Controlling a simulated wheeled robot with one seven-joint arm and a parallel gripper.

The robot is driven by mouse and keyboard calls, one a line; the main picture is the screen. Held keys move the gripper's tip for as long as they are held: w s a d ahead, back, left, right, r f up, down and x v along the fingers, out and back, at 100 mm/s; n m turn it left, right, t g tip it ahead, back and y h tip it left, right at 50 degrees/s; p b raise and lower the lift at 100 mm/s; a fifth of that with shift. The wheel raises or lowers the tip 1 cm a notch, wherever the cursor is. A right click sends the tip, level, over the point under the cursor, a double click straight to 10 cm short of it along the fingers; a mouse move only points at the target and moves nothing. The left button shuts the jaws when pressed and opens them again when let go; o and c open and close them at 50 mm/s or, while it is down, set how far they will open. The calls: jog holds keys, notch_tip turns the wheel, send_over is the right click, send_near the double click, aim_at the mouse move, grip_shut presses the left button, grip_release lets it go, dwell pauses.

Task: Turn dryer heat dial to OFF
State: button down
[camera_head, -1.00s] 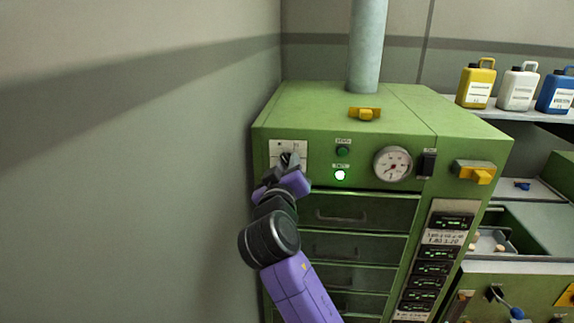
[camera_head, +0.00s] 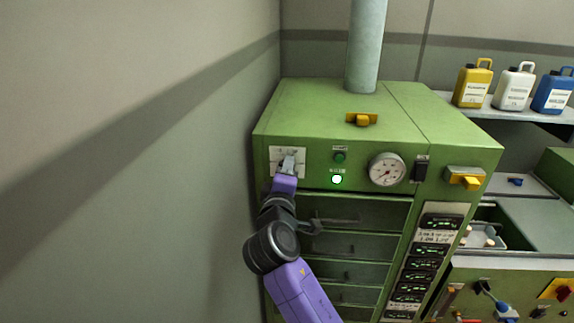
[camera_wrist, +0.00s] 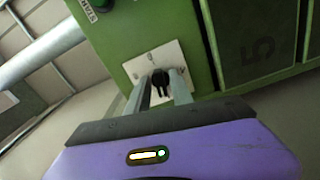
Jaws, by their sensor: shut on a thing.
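The green dryer cabinet (camera_head: 330,105) stands against the wall. Its heat dial is a black knob (camera_wrist: 160,79) on a white plate at the cabinet's upper left front; the plate also shows in the head view (camera_head: 298,158). My gripper (camera_head: 288,160) is at the plate, covering most of the dial in the head view. In the wrist view the two grey fingers (camera_wrist: 160,88) stand on either side of the knob and are shut on it. The plate has small marks around the knob, too small to read.
A lit indicator (camera_head: 337,179), a green button (camera_head: 340,156) and a round gauge (camera_head: 387,170) sit right of the dial. Drawers (camera_head: 357,212) lie below. The side wall (camera_head: 200,180) is close on the left.

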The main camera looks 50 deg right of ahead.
jog(key=shift+a+n, duration=0.1)
jog(key=shift+n, duration=0.9)
jog(key=c, duration=1.4)
grip_release()
jog(key=shift+c, duration=0.2)
jog(key=b+v, duration=0.2)
jog(key=v, duration=0.5)
jog(key=shift+s+a, duration=0.25)
jog(key=shift+a, duration=0.05)
